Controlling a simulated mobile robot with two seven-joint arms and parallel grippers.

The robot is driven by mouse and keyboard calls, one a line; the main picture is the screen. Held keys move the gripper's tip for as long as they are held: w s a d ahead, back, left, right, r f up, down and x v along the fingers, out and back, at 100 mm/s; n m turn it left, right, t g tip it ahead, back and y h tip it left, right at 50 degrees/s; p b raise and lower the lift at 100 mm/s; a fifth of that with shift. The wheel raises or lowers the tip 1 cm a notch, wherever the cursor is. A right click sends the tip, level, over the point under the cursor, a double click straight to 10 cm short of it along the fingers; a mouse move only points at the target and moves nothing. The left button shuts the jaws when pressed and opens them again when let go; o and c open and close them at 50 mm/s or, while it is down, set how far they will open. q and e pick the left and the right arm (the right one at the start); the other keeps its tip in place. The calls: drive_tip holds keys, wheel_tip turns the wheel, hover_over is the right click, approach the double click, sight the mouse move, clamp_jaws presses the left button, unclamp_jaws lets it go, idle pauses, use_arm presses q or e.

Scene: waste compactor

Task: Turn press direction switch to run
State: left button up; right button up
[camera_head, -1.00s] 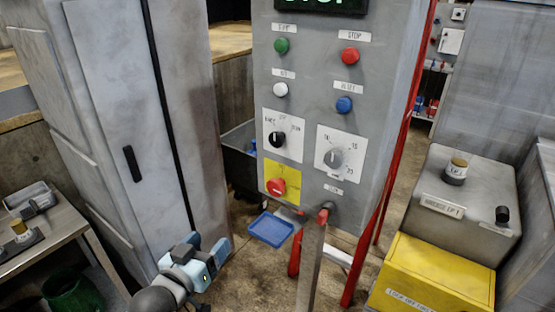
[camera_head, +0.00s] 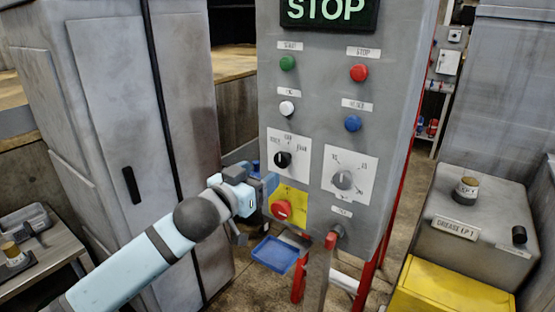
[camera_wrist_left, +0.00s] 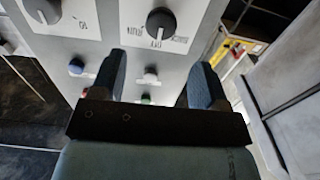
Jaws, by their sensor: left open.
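The press direction switch (camera_head: 283,159) is a black knob on a white plate on the grey control panel. Its white mark points up, toward the middle label, which seems to read OFF; RUN is on the right. In the left wrist view the knob (camera_wrist_left: 160,23) shows upside down, beyond and between the fingertips. My left gripper (camera_head: 270,184) is just below and left of the knob, in front of the yellow plate's edge. My right gripper is not in view.
A red button (camera_head: 282,209) sits close by the gripper. A grey dial (camera_head: 343,180) is to the right. Start, stop, white and blue buttons are above. A grey cabinet (camera_head: 110,110) stands left; a blue tray (camera_head: 277,254) sits below. A display (camera_head: 328,10) reads STOP.

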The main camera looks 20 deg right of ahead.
sight(280, 160)
use_arm(q)
drive_tip(key=p+x, duration=0.1)
drive_tip(key=x, duration=0.6)
drive_tip(key=shift+w+d, duration=0.25)
drive_tip(key=shift+d, duration=0.05)
drive_tip(key=c, duration=0.9)
